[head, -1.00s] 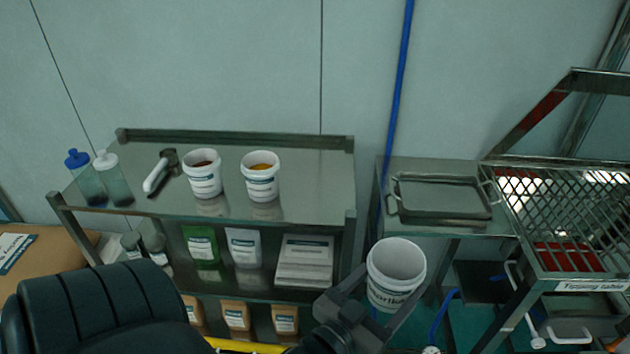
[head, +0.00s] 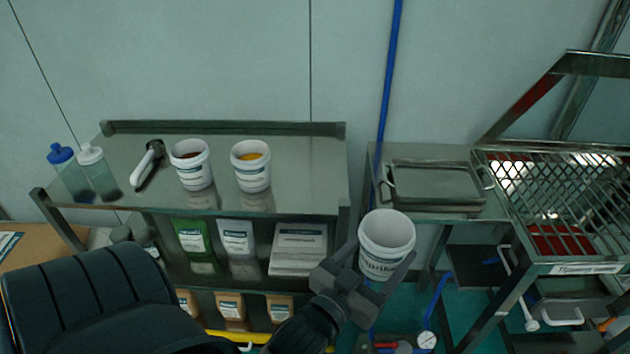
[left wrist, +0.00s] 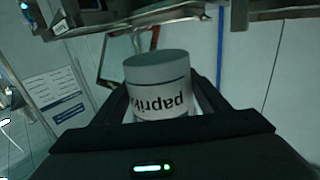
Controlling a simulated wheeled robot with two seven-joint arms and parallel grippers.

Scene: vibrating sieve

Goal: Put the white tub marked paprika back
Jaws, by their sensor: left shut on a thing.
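The white tub marked paprika (head: 386,236) is upright in the head view, right of the shelf cart, and its open top shows a pale, empty-looking inside. My left gripper (head: 379,268) is shut on it, with a finger at each side, and holds it in the air. In the left wrist view the tub (left wrist: 160,88) sits between the fingers with its label upside down. The steel shelf cart (head: 300,175) has two other white tubs on its top, one with dark red contents (head: 192,165) and one with orange contents (head: 251,166). My right gripper is not in view.
A side table with a steel tray (head: 436,184) and a grated tipping table (head: 560,200) stand to the right. A blue pipe (head: 388,90) runs down the wall.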

